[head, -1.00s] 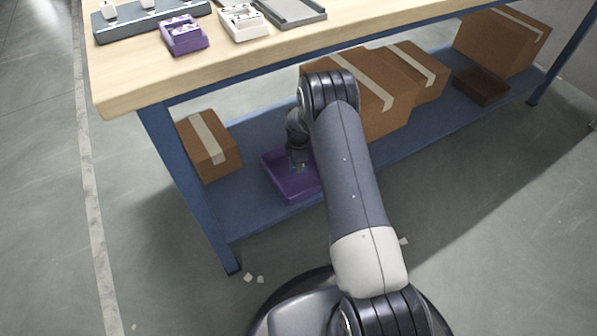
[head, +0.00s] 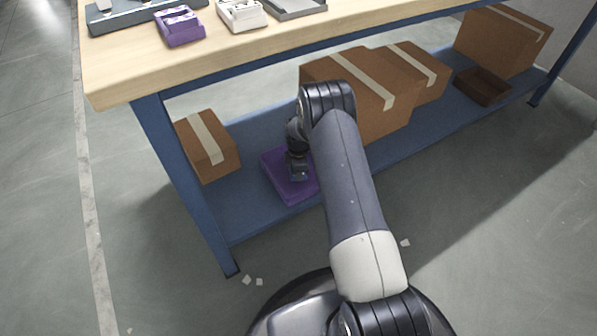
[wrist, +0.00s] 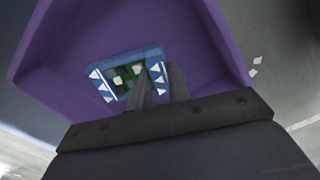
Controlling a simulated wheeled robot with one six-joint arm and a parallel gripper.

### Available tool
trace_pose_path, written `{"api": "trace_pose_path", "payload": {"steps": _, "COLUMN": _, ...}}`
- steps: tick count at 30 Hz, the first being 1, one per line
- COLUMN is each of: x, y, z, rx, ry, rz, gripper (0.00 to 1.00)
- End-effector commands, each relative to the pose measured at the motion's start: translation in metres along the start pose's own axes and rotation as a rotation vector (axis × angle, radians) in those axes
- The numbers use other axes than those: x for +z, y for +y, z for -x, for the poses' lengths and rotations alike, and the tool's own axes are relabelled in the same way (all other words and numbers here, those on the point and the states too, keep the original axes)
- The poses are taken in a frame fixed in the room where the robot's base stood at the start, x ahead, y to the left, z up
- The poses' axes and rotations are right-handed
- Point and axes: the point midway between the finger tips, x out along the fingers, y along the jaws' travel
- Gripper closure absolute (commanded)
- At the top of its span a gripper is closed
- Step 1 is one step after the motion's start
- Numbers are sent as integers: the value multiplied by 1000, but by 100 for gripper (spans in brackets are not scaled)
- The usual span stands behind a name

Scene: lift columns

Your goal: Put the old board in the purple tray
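The purple tray (head: 279,185) sits on the blue lower shelf, and it fills much of the wrist view (wrist: 215,60). A board (wrist: 124,75) with a green middle and blue edge strips marked with white triangles shows inside the tray's outline in the wrist view. Whether it rests on the tray floor is unclear. My gripper (wrist: 161,82) reaches down into the tray, with its two dark fingers on either side of the board's right strip. Whether they press on it I cannot tell. In the head view my gripper (head: 298,176) is over the tray and hides the board.
A taped carton (head: 222,160) stands left of the tray, and larger cartons (head: 350,75) stand to the right. The wooden tabletop (head: 130,80) overhangs the shelf. On it are a purple fixture (head: 180,30) and a white fixture (head: 241,16). White scraps (head: 247,280) lie on the floor.

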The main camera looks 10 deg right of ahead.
Motion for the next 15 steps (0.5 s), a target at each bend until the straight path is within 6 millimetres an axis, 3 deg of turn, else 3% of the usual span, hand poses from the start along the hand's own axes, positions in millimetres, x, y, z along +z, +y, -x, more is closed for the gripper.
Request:
{"api": "trace_pose_path", "payload": {"steps": 8, "x": 0, "y": 0, "z": 1, "rx": 0, "ry": 0, "rz": 0, "gripper": 60}}
{"api": "trace_pose_path", "payload": {"steps": 15, "x": 0, "y": 0, "z": 2, "rx": 1, "ry": 0, "rz": 0, "gripper": 60}}
